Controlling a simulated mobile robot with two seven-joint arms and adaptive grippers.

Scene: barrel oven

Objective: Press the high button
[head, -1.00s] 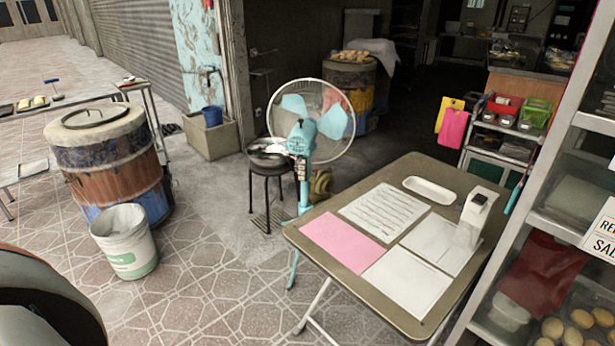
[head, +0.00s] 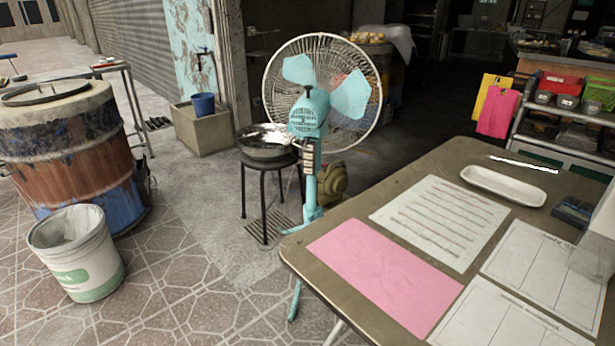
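A turquoise standing fan (head: 309,115) with a round wire cage stands in the middle of the head view, behind the table's left edge. A vertical strip of several small pale buttons (head: 308,157) sits on its column just below the motor housing. Their labels are too small to read, so I cannot tell which one is the high button. The lower part of the column is close to the table corner, and a turquoise foot shows below it. Neither of my grippers shows in the head view.
A brown folding table (head: 308,262) with a pink sheet (head: 384,275), white papers and a white tray (head: 503,185) fills the right front. A black stool (head: 266,178) holds a metal pan beside the fan. A barrel (head: 70,150) and white bucket (head: 76,252) stand left; tiled floor between is open.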

